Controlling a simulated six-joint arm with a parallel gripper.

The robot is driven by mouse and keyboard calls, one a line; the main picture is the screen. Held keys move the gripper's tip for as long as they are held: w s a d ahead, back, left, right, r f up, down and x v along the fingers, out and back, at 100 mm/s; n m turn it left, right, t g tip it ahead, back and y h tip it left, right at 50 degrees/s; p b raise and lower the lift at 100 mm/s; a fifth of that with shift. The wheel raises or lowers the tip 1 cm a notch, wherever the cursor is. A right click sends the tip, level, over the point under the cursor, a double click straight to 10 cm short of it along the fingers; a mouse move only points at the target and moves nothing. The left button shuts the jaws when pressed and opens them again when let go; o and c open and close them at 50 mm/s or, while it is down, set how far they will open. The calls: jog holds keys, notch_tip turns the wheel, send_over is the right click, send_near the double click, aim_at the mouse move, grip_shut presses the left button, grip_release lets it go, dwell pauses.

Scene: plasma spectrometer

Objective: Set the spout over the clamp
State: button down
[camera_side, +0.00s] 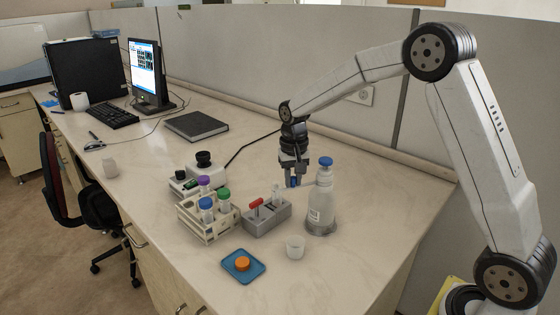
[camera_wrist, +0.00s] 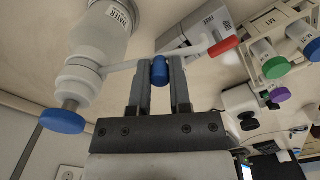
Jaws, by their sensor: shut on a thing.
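The white dispenser bottle (camera_side: 321,208) with a blue knob (camera_side: 326,161) stands upright at the right; it is upper left in the wrist view (camera_wrist: 102,40). Its thin pale spout (camera_wrist: 120,67) runs sideways from the neck to my gripper (camera_side: 293,184). My gripper (camera_wrist: 160,72) is shut on the blue piece (camera_wrist: 160,70) at the spout, above the table. The clamp, a grey block (camera_side: 262,222) with a red handle (camera_side: 257,205), sits left of the bottle and below my gripper. In the wrist view, the red handle (camera_wrist: 224,46) lies right of the fingers. The spout's exact tip is unclear.
A rack (camera_side: 205,229) of capped tubes stands left of the clamp. A small white cup (camera_side: 295,246) and a blue tray (camera_side: 233,268) with an orange cap (camera_side: 243,264) are in front. A white device (camera_side: 207,173) is behind the rack. The table right of the bottle is clear.

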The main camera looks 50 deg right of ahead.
jog(key=w+d+m, duration=0.4)
jog(key=d+m, duration=0.1)
jog(key=m, duration=0.3)
jog(key=shift+w+m, duration=0.3)
jog(key=shift+w, duration=0.05)
jog(key=shift+r, duration=0.1)
jog(key=c, duration=0.5)
grip_release()
jog(key=shift+c, duration=0.2)
notch_tip(320, 180, up, 8)
dwell(0.4)
